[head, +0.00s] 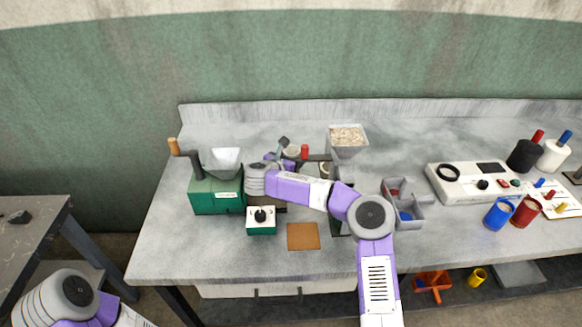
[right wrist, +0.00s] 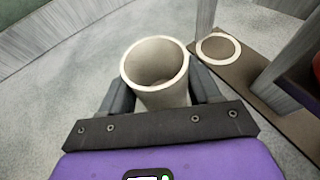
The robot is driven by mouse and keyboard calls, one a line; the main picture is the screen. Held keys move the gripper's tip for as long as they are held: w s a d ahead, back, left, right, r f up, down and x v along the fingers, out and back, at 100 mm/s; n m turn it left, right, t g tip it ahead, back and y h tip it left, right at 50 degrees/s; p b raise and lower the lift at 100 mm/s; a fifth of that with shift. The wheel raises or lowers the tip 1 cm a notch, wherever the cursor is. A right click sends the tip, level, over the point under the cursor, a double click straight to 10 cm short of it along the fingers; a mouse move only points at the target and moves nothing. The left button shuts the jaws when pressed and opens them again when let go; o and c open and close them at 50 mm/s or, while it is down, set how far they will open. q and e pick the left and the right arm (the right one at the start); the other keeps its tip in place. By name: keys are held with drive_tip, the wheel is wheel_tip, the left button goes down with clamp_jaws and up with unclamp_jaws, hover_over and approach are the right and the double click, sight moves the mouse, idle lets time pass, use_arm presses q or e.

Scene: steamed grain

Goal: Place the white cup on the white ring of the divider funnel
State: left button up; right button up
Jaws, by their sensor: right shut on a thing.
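My right gripper (head: 289,149) is over the back middle of the bench. In the right wrist view its dark fingers (right wrist: 160,88) are shut on the white cup (right wrist: 155,65), one on each side. The cup is upright, its open mouth showing and its inside empty. The white ring (right wrist: 218,48) lies flat on a brown base to the right of the cup, apart from it, with nothing on it. The divider funnel (head: 348,152) stands right of the gripper in the head view, grain in its top. My forearm hides much of its lower part. My left gripper is out of view.
A green machine with a metal hopper (head: 222,160) stands left of my arm. A small green box with a black knob (head: 261,221) and a brown square (head: 303,236) lie in front. Grey bins (head: 404,214) and a white control panel (head: 470,184) are to the right.

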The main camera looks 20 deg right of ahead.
drive_tip(key=shift+f, duration=1.45)
drive_tip(key=shift+f+b, duration=0.15)
drive_tip(key=shift+b, duration=0.2)
drive_tip(key=o, duration=1.2)
drive_tip(key=shift+c, duration=0.2)
